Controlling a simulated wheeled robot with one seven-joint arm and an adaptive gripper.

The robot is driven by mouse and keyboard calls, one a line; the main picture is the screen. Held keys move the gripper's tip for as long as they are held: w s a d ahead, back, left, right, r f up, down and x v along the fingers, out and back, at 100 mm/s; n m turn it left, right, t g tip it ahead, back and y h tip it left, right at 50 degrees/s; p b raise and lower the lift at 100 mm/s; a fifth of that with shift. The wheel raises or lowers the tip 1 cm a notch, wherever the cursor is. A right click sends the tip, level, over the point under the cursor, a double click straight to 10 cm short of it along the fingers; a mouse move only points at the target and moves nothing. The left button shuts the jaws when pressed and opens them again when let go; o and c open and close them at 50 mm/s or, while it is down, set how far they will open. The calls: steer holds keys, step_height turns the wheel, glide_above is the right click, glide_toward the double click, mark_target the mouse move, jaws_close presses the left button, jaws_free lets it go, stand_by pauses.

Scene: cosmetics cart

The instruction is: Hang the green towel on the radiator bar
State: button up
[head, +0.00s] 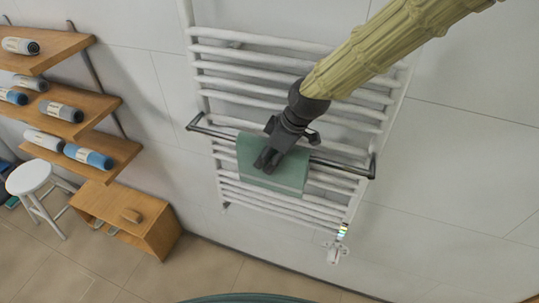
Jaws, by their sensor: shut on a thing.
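The green towel (290,172) lies over the dark radiator bar (338,165), which runs across the front of the white radiator (245,68). The towel hangs down in front of the lower rungs. My gripper (266,162) is at the towel's upper left half, its dark fingers pointing down and left, shut on the towel. The fingers cover part of the towel, so the exact pinch is hidden. Whether the towel also hangs behind the bar cannot be told.
Wooden shelves (92,150) with rolled towels are on the left wall. A white stool (30,178) and a wooden bench (155,228) stand below them. A white valve (335,250) sits at the radiator's lower right. The wall to the right is bare.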

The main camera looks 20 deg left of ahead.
steer(key=o, duration=1.2)
steer(key=shift+r, duration=0.1)
steer(key=v, duration=1.2)
